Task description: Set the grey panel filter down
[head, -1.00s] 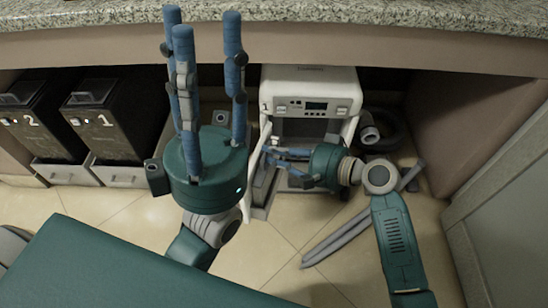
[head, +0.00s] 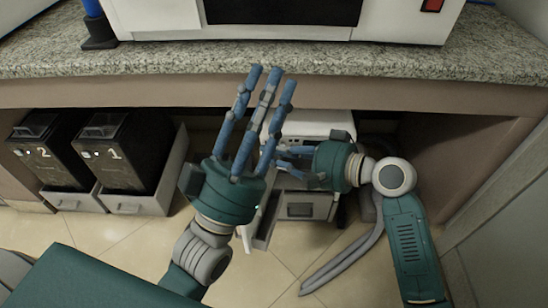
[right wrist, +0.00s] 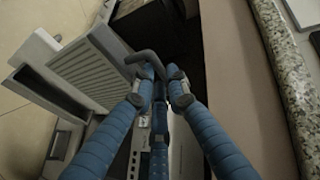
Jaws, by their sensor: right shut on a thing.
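In the right wrist view a grey ribbed panel, which looks like the panel filter (right wrist: 92,78), lies at upper left. A dark bent handle (right wrist: 148,60) passes between the fingertips of my right gripper (right wrist: 158,82), which is shut on it. I take it as part of the filter, though the joint is not clear. In the head view my right gripper (head: 285,158) is in front of the white machine (head: 312,122), under the counter; its hold is too small to make out there. My left gripper (head: 271,76) is open and empty, its blue fingers pointing up before the counter.
The granite counter (head: 160,62) overhangs the space. Black bins (head: 122,152) stand at left. A grey drawer (head: 305,207) is low under the machine. A grey hose (head: 343,258) lies on the tiles at right. Bare floor (head: 130,240) shows at left.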

